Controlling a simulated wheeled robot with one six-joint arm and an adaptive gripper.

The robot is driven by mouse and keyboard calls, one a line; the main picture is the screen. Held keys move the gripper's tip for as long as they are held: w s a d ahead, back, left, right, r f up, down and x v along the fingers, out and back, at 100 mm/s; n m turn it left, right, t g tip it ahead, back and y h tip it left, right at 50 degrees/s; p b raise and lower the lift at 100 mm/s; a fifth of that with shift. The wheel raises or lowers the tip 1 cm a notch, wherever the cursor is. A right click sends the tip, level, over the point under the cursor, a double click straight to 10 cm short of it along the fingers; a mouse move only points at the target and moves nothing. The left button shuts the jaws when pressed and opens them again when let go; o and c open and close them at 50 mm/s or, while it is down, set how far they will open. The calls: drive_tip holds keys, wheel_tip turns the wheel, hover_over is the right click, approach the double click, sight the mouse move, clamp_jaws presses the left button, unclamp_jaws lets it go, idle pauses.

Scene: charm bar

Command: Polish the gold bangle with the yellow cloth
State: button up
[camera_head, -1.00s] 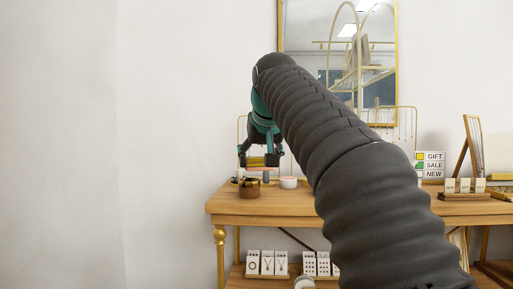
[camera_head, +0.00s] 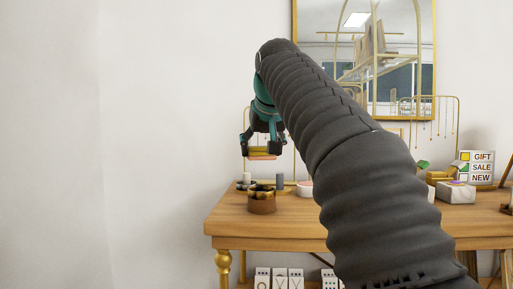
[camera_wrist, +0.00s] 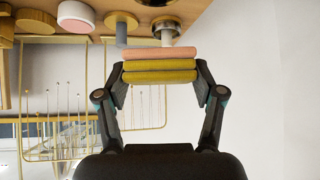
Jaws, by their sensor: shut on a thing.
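My gripper (camera_head: 262,148) is shut on a folded, layered cloth, yellow (camera_wrist: 160,70) with a pink layer. The cloth also shows in the head view (camera_head: 262,151), held level above the table's left end. Below it in the head view stands a round brown holder (camera_head: 262,204) with dark and gold shapes at its top. In the wrist view, which looks upside down, a short post with a shiny metallic base (camera_wrist: 166,29) is just beyond the cloth. I cannot tell which of these gold shapes is the bangle. The cloth appears apart from the things on the table.
The wooden table (camera_head: 285,228) also holds a grey post (camera_head: 280,182), a white and pink round box (camera_head: 305,188) and a sign (camera_head: 477,167). A gold wire rack (camera_wrist: 60,100) stands behind. A mirror (camera_head: 400,60) hangs on the wall. My arm hides the table's middle.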

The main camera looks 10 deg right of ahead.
drive_tip(key=shift+d, duration=0.2)
drive_tip(key=shift+s, duration=0.2)
drive_tip(key=shift+s+a+f+b, duration=0.1)
drive_tip(key=shift+f+b, duration=1.1)
drive_tip(key=shift+f, duration=0.25)
drive_tip(key=shift+a+f+b, duration=0.1)
drive_tip(key=shift+f+b, duration=1.1)
drive_tip(key=shift+f, duration=0.2)
drive_tip(key=shift+f, duration=0.65)
drive_tip(key=shift+w+r, duration=0.1)
drive_tip(key=shift+w, duration=0.25)
drive_tip(key=shift+w+p, duration=0.4)
drive_tip(key=shift+p, duration=0.05)
drive_tip(key=shift+s, duration=0.1)
